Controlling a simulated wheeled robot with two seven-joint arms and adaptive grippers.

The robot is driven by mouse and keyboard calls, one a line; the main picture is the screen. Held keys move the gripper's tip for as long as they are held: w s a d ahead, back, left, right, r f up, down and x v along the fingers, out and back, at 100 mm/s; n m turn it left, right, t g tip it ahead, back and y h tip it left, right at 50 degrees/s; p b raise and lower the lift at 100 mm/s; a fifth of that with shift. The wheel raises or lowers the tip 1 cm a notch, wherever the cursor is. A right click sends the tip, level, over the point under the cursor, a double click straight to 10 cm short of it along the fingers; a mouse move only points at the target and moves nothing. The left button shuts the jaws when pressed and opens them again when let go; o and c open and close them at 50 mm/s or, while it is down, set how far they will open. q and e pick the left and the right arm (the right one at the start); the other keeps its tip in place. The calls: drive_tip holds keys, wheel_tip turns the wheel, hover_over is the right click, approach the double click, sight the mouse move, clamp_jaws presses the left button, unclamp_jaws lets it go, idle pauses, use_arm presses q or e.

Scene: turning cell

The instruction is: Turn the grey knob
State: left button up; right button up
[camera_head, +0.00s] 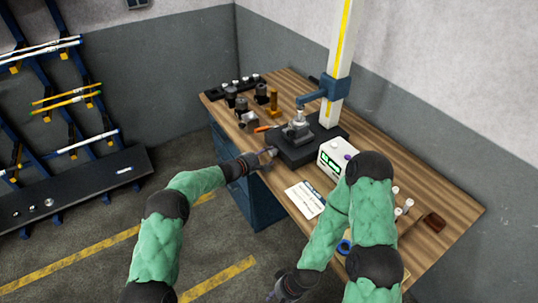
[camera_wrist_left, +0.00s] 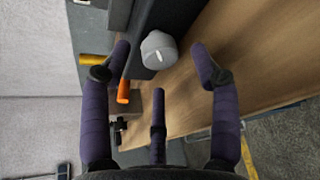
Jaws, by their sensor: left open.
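The grey knob (camera_wrist_left: 158,50) is round with a short white mark on its face. In the left wrist view it sits on the side of a dark block, ahead of my left gripper (camera_wrist_left: 160,66). The left fingers are spread apart and empty, with the knob between their lines and a visible gap on each side. In the head view my left gripper (camera_head: 266,157) is at the table's front edge, beside the black base (camera_head: 290,152), and largely hides the knob. My right gripper (camera_head: 284,288) is low at the bottom, away from the table; its fingers are unclear.
The wooden table (camera_head: 425,222) carries a white box with a green display (camera_head: 329,163), a paper sheet (camera_head: 304,199) and several dark holders at the back left. An orange-handled tool (camera_wrist_left: 123,92) lies near the left fingers. A white column (camera_head: 341,45) rises behind the base.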

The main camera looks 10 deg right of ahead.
use_arm(q)
drive_tip(key=shift+x, duration=1.15)
drive_tip(key=c, duration=1.1)
